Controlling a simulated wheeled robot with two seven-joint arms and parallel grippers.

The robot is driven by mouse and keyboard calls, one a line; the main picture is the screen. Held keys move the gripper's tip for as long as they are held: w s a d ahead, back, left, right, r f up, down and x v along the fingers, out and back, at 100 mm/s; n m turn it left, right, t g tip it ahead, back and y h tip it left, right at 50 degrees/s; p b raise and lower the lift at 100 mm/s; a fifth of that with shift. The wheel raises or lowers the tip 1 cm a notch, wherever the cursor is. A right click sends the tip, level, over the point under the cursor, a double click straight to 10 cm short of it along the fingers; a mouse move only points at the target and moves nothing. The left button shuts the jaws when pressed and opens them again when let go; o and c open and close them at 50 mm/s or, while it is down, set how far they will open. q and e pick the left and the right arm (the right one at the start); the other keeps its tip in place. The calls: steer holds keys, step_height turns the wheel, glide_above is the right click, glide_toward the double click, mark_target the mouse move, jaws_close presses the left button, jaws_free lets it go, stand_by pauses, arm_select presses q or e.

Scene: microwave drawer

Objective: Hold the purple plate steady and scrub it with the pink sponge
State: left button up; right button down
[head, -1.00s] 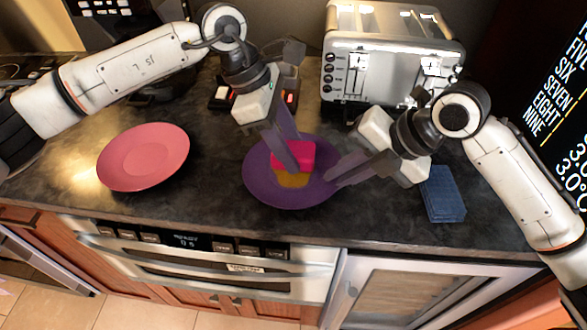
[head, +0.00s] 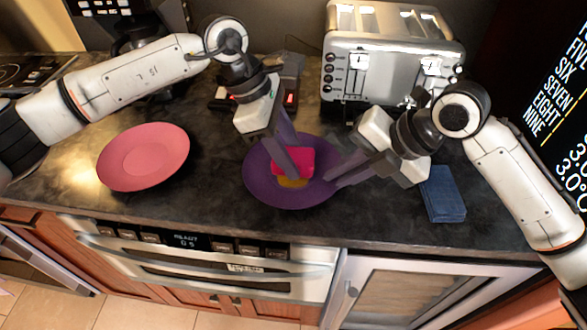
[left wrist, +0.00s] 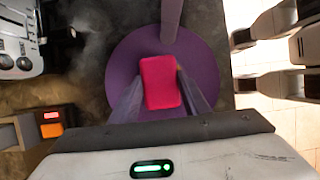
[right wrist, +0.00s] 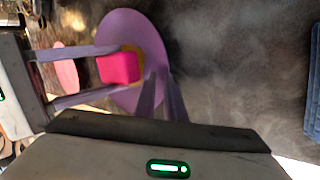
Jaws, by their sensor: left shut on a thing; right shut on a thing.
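The purple plate (head: 262,186) lies on the dark counter; it also shows in the left wrist view (left wrist: 122,65) and the right wrist view (right wrist: 118,30). My left gripper (head: 292,172) is shut on the pink sponge (head: 296,160), which has a yellow underside. The sponge is over the middle of the plate and seems to touch it. The sponge shows between the fingers in the left wrist view (left wrist: 160,82). My right gripper (head: 332,182) is shut on the plate's right rim; its fingertips show in the right wrist view (right wrist: 158,75).
A pink plate (head: 143,157) lies on the counter to the left. A silver toaster (head: 390,60) stands behind, at the right. A blue folded cloth or block (head: 442,195) lies right of my right gripper. The counter's front edge runs close before the plate.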

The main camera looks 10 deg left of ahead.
arm_select(q)
steer(key=shift+f, duration=0.65)
